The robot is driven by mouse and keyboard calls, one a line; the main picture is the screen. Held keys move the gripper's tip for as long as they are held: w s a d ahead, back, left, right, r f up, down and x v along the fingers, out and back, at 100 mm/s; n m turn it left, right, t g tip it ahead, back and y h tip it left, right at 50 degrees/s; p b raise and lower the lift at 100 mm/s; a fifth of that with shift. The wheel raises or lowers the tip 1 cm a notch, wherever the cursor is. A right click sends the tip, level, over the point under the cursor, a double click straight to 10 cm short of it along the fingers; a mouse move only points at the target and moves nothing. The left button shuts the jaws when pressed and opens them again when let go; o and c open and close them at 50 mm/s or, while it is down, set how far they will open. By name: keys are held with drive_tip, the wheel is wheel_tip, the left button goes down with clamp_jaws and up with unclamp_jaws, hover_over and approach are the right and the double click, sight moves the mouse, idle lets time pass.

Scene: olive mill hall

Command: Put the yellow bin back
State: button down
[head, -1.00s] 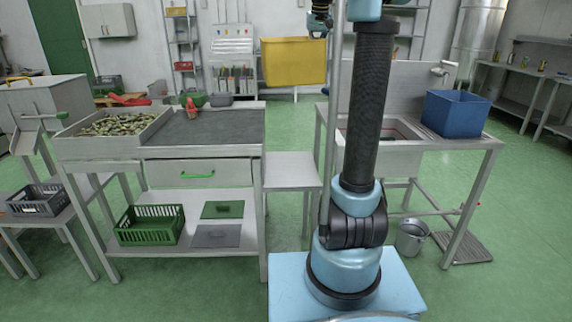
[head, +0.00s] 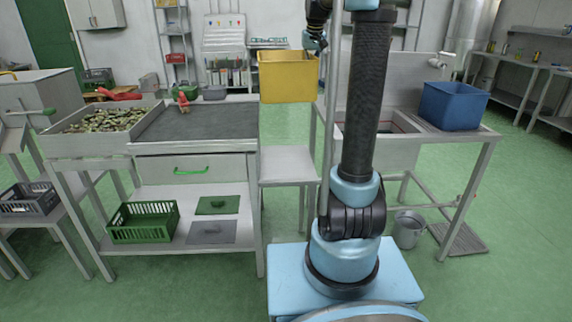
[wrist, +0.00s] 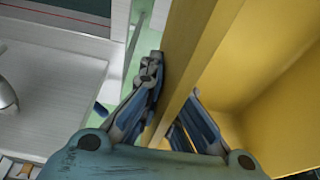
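The yellow bin (head: 288,82) hangs in the air in the head view, above and behind the low white stand between the two work tables. My gripper (head: 314,42) is at the bin's upper right edge. In the wrist view my gripper (wrist: 172,105) has one finger on each side of the bin's wall (wrist: 185,65), shut on it near the rim. The bin's yellow interior (wrist: 275,75) shows at the right. The bin looks roughly upright and empty as far as I can see.
The low white stand (head: 287,167) has a bare top. The left table holds a tray of olives (head: 102,119) and a dark mat (head: 200,122). A blue bin (head: 453,106) stands by the sink on the right. A grey bucket (head: 409,230) is on the floor.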

drive_tip(key=f, duration=3.2)
drive_tip(key=shift+s+d, duration=0.2)
drive_tip(key=shift+s, duration=0.05)
drive_tip(key=shift+f, duration=0.35)
drive_tip(key=c, duration=2.3)
unclamp_jaws()
drive_tip(key=o, duration=0.5)
